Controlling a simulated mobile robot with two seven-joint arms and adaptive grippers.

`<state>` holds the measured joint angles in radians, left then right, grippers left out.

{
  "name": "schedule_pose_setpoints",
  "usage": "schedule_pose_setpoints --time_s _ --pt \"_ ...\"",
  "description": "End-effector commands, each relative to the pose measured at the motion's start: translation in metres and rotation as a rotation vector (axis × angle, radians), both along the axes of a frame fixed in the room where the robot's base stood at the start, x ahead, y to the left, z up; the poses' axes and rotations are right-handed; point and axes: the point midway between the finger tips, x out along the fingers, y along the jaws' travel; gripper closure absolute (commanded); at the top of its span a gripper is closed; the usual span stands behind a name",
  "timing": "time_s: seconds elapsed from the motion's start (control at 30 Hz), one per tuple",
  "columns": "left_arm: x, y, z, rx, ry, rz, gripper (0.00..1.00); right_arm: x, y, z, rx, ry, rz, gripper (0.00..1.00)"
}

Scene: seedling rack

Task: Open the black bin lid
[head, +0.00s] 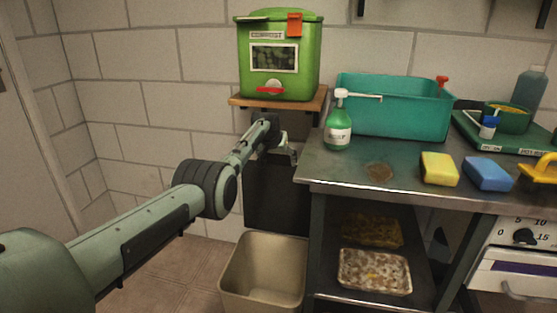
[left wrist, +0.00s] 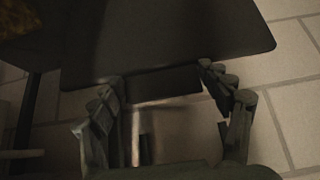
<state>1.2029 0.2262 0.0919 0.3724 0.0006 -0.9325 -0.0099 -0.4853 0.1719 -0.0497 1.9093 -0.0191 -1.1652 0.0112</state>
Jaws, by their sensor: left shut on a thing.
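In the left wrist view, a dark flat panel with rounded corners, which looks like the bin lid (left wrist: 180,40), spans the top of the picture. My left gripper's fingers (left wrist: 163,88) sit on either side of a dark tab at the panel's edge, shut on it. My right gripper is not in view.
A green compost bin (head: 300,85) stands on the wooden shelf (head: 240,101) above. An open beige bin (head: 262,300) stands on the floor in front. The steel table (head: 330,172) at right carries a soap bottle (head: 338,135), a teal tub (head: 395,110) and sponges.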

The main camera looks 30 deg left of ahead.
Motion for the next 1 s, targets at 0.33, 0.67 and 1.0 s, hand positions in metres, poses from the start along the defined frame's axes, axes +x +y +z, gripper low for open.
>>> schedule_pose_setpoints --time_s 0.33,0.67,1.0 --pt "0.0 0.001 0.001 0.001 -0.001 0.001 0.06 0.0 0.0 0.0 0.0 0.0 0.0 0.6" --pt "0.0 0.0 0.0 0.0 0.0 0.0 0.02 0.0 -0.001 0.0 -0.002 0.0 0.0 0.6" --pt "-0.008 -0.002 0.012 0.001 -0.003 0.001 0.02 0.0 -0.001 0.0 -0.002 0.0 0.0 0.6"
